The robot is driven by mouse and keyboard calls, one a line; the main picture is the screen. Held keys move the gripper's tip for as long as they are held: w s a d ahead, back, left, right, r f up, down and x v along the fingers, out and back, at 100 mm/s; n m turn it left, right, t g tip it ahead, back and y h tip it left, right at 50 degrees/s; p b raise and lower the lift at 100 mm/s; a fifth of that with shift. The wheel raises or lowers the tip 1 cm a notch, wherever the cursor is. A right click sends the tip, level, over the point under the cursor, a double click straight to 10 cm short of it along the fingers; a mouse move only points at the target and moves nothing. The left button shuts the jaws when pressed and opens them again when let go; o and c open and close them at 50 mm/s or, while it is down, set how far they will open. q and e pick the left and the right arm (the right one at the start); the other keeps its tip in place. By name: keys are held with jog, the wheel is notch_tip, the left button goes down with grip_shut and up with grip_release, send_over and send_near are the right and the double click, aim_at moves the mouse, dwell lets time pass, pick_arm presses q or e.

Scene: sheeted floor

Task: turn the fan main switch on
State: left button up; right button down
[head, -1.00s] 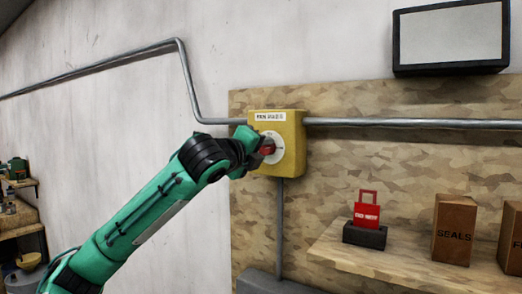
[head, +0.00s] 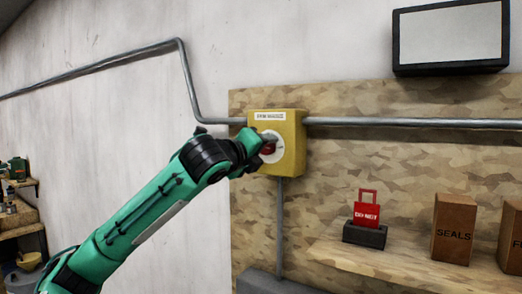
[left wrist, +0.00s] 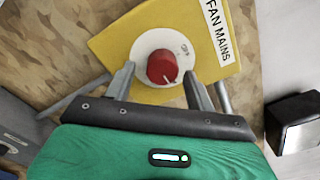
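The fan main switch is a yellow box (head: 290,120) on the wall panel, with a white round plate and a red knob (head: 268,149). In the left wrist view the box (left wrist: 112,45) carries the label FAN MAINS, and the red knob (left wrist: 161,67) shows a pale mark near its lower right edge. My left gripper (head: 265,143) is at the front of the knob and partly hides it. In the left wrist view its two fingers (left wrist: 159,72) stand apart, one on each side of the knob, with visible gaps. Contact is not visible. My right gripper is out of view.
Metal conduits (head: 400,122) run from the box sideways and down. A shelf (head: 400,266) at the lower right holds a red tag (head: 367,214) in a dark stand and brown boxes (head: 454,230). A dark-framed panel (head: 450,38) hangs above.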

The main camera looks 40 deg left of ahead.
pick_arm(q)
jog(key=shift+r, duration=0.1)
jog(key=s+d+b, duration=0.1)
jog(key=s+b, duration=0.4)
jog(key=s, duration=0.9)
jog(key=shift+b, duration=0.4)
jog(key=shift+w, duration=0.15)
